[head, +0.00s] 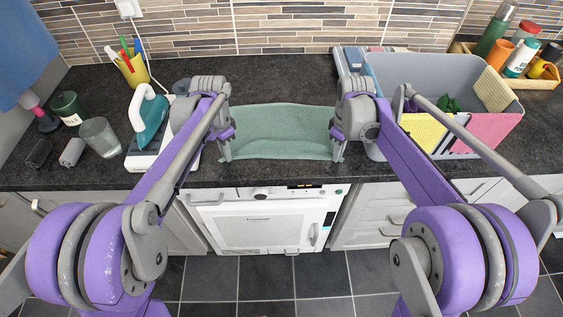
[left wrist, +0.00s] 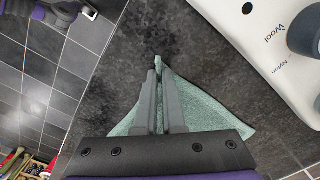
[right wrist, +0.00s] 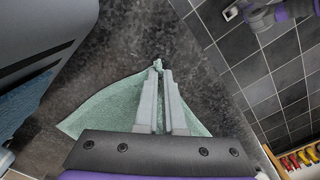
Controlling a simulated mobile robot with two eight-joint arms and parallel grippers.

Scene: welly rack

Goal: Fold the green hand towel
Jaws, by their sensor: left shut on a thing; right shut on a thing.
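The green hand towel (head: 280,132) lies across the dark worktop between my two grippers, near the front edge. My left gripper (head: 226,157) is shut on its near left corner; in the left wrist view a small tip of towel (left wrist: 158,62) pokes out beyond the closed fingers (left wrist: 158,72). My right gripper (head: 338,157) is shut on its near right corner; in the right wrist view a bit of towel (right wrist: 157,64) shows past the fingertips (right wrist: 158,72). The towel's near edge looks about straight between them. Parts of its sides are hidden by my wrists.
An iron (head: 150,118) on a white base stands left of the towel, with a glass (head: 100,137) beyond. A grey divided bin (head: 425,70) with cloths stands close on the right. The worktop behind the towel (head: 285,80) is clear.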

